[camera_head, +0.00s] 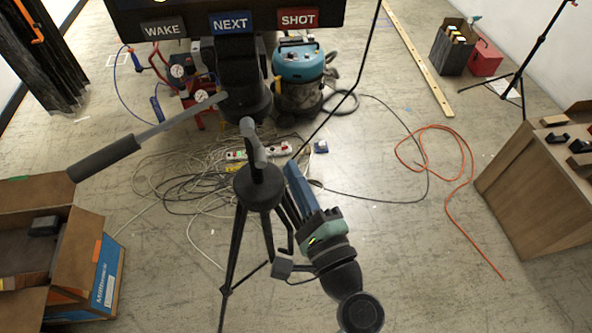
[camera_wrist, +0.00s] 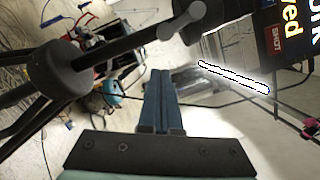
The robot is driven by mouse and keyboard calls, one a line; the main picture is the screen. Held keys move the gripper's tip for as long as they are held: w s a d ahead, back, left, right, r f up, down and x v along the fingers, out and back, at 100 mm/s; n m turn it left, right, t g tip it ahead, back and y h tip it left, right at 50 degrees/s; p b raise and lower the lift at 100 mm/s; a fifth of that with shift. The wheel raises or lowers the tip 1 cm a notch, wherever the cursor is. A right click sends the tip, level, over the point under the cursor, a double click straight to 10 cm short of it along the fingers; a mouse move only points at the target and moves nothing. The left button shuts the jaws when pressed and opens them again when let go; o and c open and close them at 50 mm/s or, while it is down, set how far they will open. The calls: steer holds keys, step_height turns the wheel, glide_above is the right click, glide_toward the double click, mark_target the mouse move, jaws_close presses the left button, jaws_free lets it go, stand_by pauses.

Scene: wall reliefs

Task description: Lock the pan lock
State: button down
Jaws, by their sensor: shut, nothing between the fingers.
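A black tripod (camera_head: 258,190) stands in the middle of the head view, with a dark head (camera_head: 244,85) on top. A long pan handle (camera_head: 105,158) points left from the head. A small grey lever (camera_head: 254,143) sits just below the head; it may be the pan lock. In the wrist view, a grey piece with a rounded end (camera_wrist: 183,20) at the tip of the tripod's column looks like the same lever. My gripper (camera_head: 290,165) is right of and below the lever, apart from it. Its blue fingers (camera_wrist: 160,72) are shut and empty.
A dark panel with WAKE, NEXT (camera_head: 231,22) and SHOT labels hangs over the tripod. Cables and a power strip (camera_head: 258,152) lie behind it. A blue vacuum (camera_head: 299,75) stands further back. An open cardboard box (camera_head: 78,250) is left, a wooden box (camera_head: 535,195) right.

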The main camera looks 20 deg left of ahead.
steer(key=r+b+v, duration=0.1)
steer(key=b+v, duration=0.1)
steer(key=v, duration=0.8)
steer(key=shift+d+f+b, duration=0.3)
steer(key=shift+d+f, duration=0.15)
steer(key=shift+w+a, duration=0.1)
steer(key=shift+w, duration=0.05)
